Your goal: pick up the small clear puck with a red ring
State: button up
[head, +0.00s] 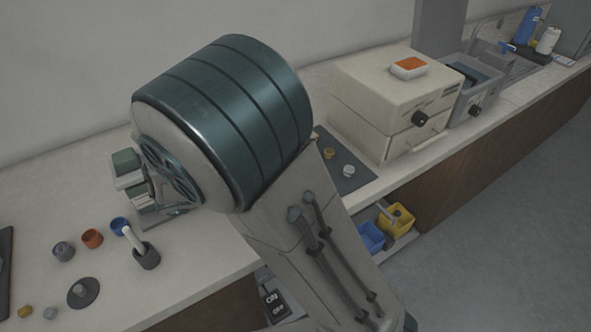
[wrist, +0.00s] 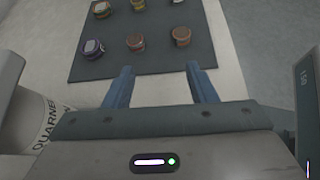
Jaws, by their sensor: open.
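The wrist view shows several small pucks on a dark mat (wrist: 150,65), ahead of my fingertips. A pale-topped puck with a reddish-brown band (wrist: 101,8) at the back left looks most like the red-ringed one, but it is too small to be sure. A puck with a purple ring (wrist: 93,48) sits at the front left, with a brown puck (wrist: 136,42) and another brown one (wrist: 181,35) to its right. My gripper (wrist: 159,72) is open and empty, its two blue fingers apart near the mat's front edge. In the head view my arm hides the gripper.
In the head view, a cream machine (head: 385,105) with an orange-topped box stands right of the mat (head: 358,181).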

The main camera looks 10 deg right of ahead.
jog(key=shift+w+a+f+n+t+h, duration=0.15)
jog(key=shift+w+a+n+t, duration=0.15)
jog(key=shift+a+n+t, duration=0.25)
jog(key=shift+w+a+f+n+t+h, duration=0.15)
jog(key=shift+w+a+n+t, duration=0.2)
jog(key=shift+a, duration=0.3)
jog(key=shift+w+d, duration=0.1)
jog(key=shift+w, duration=0.05)
jog(key=x, duration=0.7)
jog(key=shift+w+d, duration=0.25)
jog(key=shift+d, duration=0.1)
jog(key=shift+w+r+x, duration=0.1)
jog(key=shift+x, duration=1.25)
jog(key=shift+w+r+x, duration=0.1)
jog(key=shift+w+x, duration=0.05)
jog(key=shift+x, duration=1.25)
jog(key=shift+r, duration=0.1)
jog(key=c, duration=1)
